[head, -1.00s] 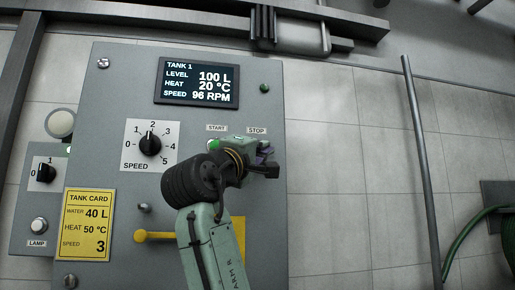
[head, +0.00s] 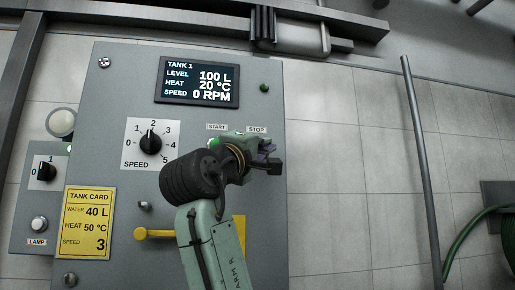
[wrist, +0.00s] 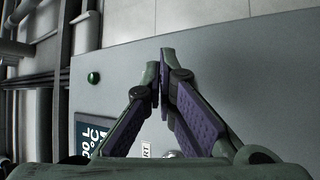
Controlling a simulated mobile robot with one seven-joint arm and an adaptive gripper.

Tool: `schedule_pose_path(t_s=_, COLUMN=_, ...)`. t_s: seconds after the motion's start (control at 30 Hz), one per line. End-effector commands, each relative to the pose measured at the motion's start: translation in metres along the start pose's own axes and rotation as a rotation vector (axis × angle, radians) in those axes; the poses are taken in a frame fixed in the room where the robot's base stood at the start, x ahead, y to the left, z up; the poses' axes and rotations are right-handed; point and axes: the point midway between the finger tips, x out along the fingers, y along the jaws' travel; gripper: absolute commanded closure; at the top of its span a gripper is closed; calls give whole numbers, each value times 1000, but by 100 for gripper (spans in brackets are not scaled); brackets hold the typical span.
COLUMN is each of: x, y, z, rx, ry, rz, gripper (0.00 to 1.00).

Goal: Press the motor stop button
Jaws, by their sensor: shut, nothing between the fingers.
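The STOP label (head: 257,129) is on the grey panel (head: 120,100) in the head view. The stop button under it is hidden behind my gripper (head: 272,158). My gripper is shut and empty, at the panel just below the label. In the wrist view the two purple-padded fingers (wrist: 163,75) come together at the tips against the grey panel. I cannot tell whether they touch the button. The green start button (head: 214,142) shows to the left of the gripper. The display (head: 197,81) reads 100 L, 20 °C and 0 RPM.
The speed knob (head: 150,143) points near 2. A yellow lever (head: 155,233), a tank card (head: 88,222) and a lamp button (head: 39,223) are lower left. A grey pole (head: 423,165) and green hose (head: 468,235) are right. The wall between panel and pole is clear.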

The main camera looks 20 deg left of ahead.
Motion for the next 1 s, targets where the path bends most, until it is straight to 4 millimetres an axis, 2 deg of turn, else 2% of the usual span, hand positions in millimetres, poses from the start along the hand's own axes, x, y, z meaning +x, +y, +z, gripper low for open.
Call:
schedule_pose_path(t_s=0.27, x=-5, y=3, z=4, rx=1, ry=-1, rz=1, gripper=100)
schedule_pose_path(t_s=0.7, x=-34, y=24, z=25, rx=0, ry=-1, rz=2, gripper=100)
schedule_pose_path(t_s=1.0, x=-35, y=26, z=26, rx=0, ry=-1, rz=0, gripper=100)
